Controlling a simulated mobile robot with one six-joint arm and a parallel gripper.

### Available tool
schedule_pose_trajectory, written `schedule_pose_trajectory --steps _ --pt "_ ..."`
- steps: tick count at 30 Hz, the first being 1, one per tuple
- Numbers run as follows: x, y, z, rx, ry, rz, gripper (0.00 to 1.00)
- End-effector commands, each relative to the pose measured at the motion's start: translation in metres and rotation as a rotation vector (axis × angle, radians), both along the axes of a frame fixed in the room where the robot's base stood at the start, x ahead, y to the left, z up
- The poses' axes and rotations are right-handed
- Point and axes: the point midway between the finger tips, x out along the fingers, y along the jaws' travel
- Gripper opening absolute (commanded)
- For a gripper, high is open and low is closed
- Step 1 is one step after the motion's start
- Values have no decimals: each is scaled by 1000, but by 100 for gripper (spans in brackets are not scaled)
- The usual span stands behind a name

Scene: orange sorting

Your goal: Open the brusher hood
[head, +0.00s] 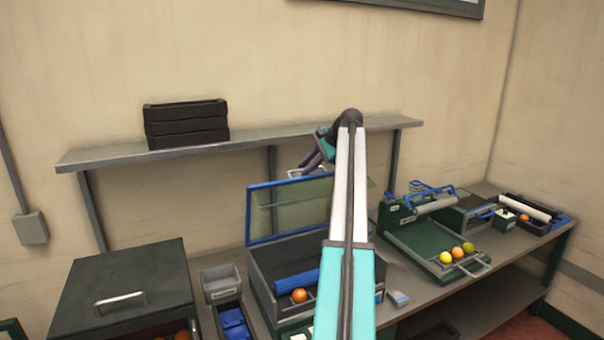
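The brusher (270,262) is a grey and green box at the middle of the bench, with a blue roller (292,284) and an orange (299,295) inside. Its hood (249,215), a clear panel in a blue frame, stands upright at the back, leaving the box uncovered from above. My arm crosses in front and hides the box's right part and some of the hood. My gripper (309,163) is above the hood's top edge, apparently apart from it. Its fingers are small and partly overlapped, so their opening is unclear.
A shelf (255,137) with stacked black trays (186,124) runs along the wall behind. A dark cabinet (125,275) and a small grey bin (221,284) stand left. Right is a green tray machine (420,240) with several fruits. A small blue-grey item (399,298) lies near the bench's front.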

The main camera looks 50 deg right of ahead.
Motion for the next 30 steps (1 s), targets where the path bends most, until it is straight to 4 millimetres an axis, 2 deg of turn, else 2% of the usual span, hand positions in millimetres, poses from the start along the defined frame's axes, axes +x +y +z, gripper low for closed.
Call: schedule_pose_trajectory --steps 12,15,16,30 --pt "-6 -1 6 1 0 -1 18" --pt "-6 -1 6 1 0 -1 2" --pt "-6 -1 6 1 0 -1 0" --pt "-9 3 13 -12 -10 23 0"
